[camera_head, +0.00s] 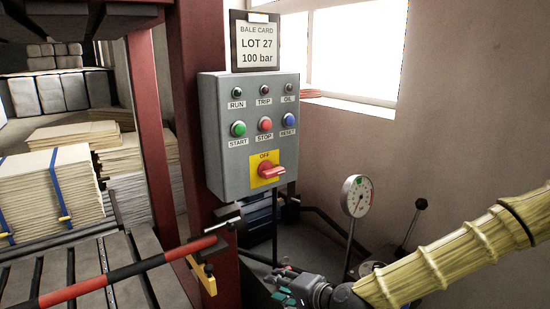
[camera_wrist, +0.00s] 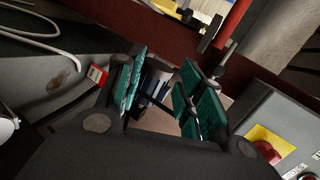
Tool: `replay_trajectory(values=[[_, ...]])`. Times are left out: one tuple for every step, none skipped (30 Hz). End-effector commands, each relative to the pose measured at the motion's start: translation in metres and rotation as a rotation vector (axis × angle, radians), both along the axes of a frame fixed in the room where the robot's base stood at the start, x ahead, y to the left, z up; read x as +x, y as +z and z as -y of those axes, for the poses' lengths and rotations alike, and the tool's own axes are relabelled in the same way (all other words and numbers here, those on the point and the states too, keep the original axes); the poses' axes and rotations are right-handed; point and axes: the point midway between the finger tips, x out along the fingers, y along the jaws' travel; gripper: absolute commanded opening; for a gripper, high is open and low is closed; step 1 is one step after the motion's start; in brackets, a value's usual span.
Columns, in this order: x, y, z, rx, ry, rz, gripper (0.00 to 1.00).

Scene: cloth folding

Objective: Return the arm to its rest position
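My gripper (camera_head: 285,287) is low in the head view, in front of the floor below the grey control box. My arm, in a ribbed yellowish sleeve, reaches to it from the right edge. In the wrist view the gripper's (camera_wrist: 163,92) teal finger pads stand apart with a clear gap. Dark and pale shapes show through the gap, and nothing appears gripped. The fingertips are small and partly cut off in the head view.
The control box (camera_head: 248,130) with a red switch is mounted on a red post (camera_head: 198,60). A red-and-black bar (camera_head: 135,274) crosses the lower left. A dial gauge (camera_head: 357,196) and a black-knobbed lever (camera_head: 420,204) stand near my arm. Strapped stacks (camera_head: 45,190) lie left.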

Motion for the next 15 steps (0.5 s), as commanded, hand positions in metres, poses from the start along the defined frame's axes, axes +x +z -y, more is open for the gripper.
replay_trajectory(values=[[-0.015,-0.026,-0.002,-0.046,0.023,-0.035,0.38],[-0.024,-0.041,-0.002,-0.073,0.036,-0.054,0.38],[-0.036,-0.060,-0.001,-0.109,0.054,-0.077,0.38],[-0.045,-0.075,0.000,-0.137,0.068,-0.096,0.38],[-0.055,-0.090,0.002,-0.164,0.082,-0.113,0.38],[-0.068,-0.108,0.005,-0.202,0.101,-0.136,0.38],[-0.078,-0.122,0.007,-0.231,0.116,-0.154,0.38],[-0.089,-0.135,0.011,-0.259,0.131,-0.171,0.38],[-0.104,-0.152,0.016,-0.298,0.152,-0.195,0.38],[-0.115,-0.165,0.020,-0.327,0.169,-0.212,0.38],[-0.126,-0.177,0.025,-0.357,0.185,-0.229,0.38],[-0.142,-0.191,0.032,-0.396,0.208,-0.252,0.38],[-0.153,-0.202,0.037,-0.424,0.225,-0.267,0.38],[-0.165,-0.212,0.043,-0.453,0.243,-0.283,0.38],[-0.179,-0.225,0.052,-0.491,0.266,-0.304,0.38]])
